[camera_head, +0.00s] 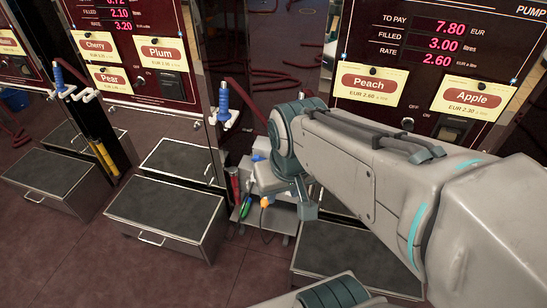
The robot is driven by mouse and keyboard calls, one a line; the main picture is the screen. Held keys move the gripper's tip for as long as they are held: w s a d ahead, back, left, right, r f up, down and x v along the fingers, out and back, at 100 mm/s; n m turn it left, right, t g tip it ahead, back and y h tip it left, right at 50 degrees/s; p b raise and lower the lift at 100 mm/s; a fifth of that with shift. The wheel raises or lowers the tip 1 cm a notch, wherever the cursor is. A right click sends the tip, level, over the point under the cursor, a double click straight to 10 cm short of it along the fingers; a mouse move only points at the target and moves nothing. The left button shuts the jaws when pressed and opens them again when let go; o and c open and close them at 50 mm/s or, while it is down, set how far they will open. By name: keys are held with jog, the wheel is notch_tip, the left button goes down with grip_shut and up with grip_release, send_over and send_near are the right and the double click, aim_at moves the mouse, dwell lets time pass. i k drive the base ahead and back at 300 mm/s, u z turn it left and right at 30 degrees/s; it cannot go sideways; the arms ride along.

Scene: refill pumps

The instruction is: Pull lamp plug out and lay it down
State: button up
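My arm reaches in from the right, and its end with my gripper (304,203) is low in the middle, in front of a small grey shelf unit between two pumps. I cannot tell whether the fingers are open or shut. A small orange-yellow piece (266,202) with a thin dark cable hanging below it is just left of my gripper; it may be the lamp plug. I cannot tell whether it touches the gripper or sits in a socket. I cannot make out a lamp; my arm hides part of this area.
The grey shelf unit (279,217) also has a green-handled tool (246,207) and a red cylinder (234,181) beside it. Grey-topped drawer boxes (168,205) stand in front of the pumps. Red floor (130,275) is clear in front.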

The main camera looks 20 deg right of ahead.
aim_at(264, 203)
jog(key=z, duration=0.3)
jog(key=k, duration=1.3)
jog(key=u, duration=0.5)
jog(key=i, duration=1.65)
jog(key=z, duration=0.75)
